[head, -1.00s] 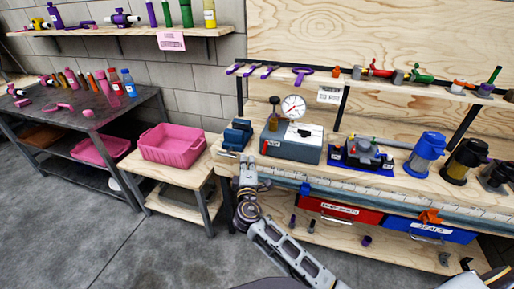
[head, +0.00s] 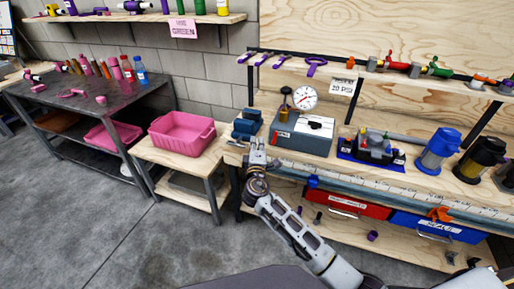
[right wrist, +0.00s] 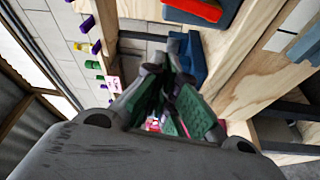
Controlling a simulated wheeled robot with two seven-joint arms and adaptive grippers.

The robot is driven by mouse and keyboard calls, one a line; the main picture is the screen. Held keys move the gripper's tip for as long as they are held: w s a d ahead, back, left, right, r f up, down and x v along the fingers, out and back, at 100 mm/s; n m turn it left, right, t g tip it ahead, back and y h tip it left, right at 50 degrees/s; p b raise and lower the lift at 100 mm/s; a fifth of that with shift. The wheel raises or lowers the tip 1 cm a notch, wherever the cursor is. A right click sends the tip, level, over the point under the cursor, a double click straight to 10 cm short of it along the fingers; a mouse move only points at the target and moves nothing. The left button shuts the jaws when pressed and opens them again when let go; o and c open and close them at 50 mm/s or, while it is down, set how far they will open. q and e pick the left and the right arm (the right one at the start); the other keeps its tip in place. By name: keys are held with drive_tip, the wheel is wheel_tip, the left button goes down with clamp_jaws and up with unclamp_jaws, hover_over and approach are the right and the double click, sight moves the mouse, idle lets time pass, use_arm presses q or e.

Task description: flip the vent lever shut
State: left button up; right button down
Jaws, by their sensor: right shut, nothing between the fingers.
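A grey box (head: 302,144) with a round white dial gauge (head: 304,97) stands on the workbench. A small black part shows on its top; I cannot tell whether this is the vent lever or how it is set. In the right wrist view, a red bar (right wrist: 196,9) lies on a blue-grey surface at the top. My right gripper (head: 258,150) is shut and empty, at the bench's front left edge, left of the box and in front of a blue vise (head: 246,124). Its fingers also show in the right wrist view (right wrist: 168,70). My left gripper is out of view.
Right of the box are a small fixture on a blue mat (head: 372,148), a blue canister (head: 437,148) and a dark canister (head: 479,160). A pink bin (head: 181,133) stands on a low table to the left. Red (head: 346,204) and blue drawers (head: 435,227) hang under the bench.

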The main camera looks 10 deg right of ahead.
sight(275, 138)
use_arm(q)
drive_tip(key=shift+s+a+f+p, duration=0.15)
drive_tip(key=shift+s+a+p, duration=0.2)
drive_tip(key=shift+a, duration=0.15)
use_arm(e)
drive_tip(key=w+d, duration=0.2)
drive_tip(key=d, duration=0.1)
drive_tip(key=w+d, duration=0.1)
drive_tip(key=shift+d+f, duration=0.15)
drive_tip(key=shift+d, duration=0.2)
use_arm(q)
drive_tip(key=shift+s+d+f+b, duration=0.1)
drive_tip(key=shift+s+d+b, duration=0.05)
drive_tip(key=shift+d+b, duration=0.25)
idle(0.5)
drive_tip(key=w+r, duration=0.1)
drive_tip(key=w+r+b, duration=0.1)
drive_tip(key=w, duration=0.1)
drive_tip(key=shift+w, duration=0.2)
use_arm(e)
drive_tip(key=shift+s+d+m, duration=0.1)
drive_tip(key=shift+m, duration=0.4)
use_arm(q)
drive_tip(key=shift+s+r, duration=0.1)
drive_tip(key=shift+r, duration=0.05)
